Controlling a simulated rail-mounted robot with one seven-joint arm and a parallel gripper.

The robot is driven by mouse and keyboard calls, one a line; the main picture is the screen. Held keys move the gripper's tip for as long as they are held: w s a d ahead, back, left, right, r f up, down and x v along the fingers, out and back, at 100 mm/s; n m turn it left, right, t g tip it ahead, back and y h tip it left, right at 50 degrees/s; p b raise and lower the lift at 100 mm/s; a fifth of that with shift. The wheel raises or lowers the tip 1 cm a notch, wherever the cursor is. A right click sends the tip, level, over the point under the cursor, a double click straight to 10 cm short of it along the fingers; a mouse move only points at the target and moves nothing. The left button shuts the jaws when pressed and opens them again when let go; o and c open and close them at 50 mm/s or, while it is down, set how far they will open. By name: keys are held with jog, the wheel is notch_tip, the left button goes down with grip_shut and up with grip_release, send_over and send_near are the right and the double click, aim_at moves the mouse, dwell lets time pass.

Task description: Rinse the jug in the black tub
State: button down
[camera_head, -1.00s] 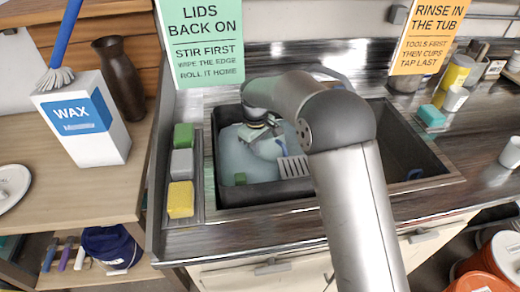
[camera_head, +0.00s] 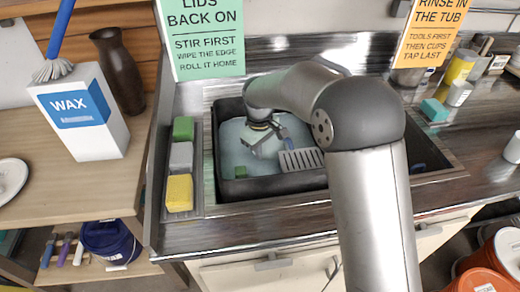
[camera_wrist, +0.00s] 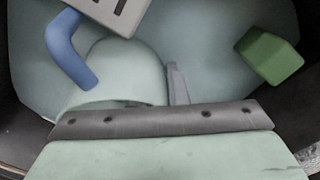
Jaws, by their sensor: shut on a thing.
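The black tub (camera_head: 226,193) sits in the sink and holds pale blue-green water. The jug (camera_head: 268,149), pale with a blue handle, is inside the tub at the water, towards its middle. It also shows in the wrist view as a pale rounded body (camera_wrist: 125,68) with the blue handle to its left. My gripper (camera_head: 262,132) reaches down into the tub and is shut on the jug. A grey part of my gripper crosses the lower wrist view and hides part of the jug. I cannot tell how deep the jug sits.
A slotted grey tool (camera_head: 301,160) lies right of the jug in the tub. A green block (camera_head: 240,172) is at the tub's left front; it shows in the wrist view (camera_wrist: 268,57). A sponge tray (camera_head: 198,211) stands left of the tub. My arm covers the sink's right part.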

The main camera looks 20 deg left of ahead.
jog(key=w+a+p, duration=0.1)
jog(key=w+a, duration=0.1)
jog(key=w, duration=0.1)
jog(key=shift+w+a+p, duration=0.1)
jog(key=shift+w+p, duration=0.2)
jog(key=shift+p, duration=0.1)
jog(key=shift+s+f+b, duration=0.1)
jog(key=shift+s+b, duration=0.2)
jog(key=shift+b, duration=0.05)
jog(key=s+d+b, duration=0.1)
jog(key=s+d, duration=0.1)
jog(key=shift+s, duration=0.4)
jog(key=shift+w+a, duration=0.3)
jog(key=shift+w, duration=0.1)
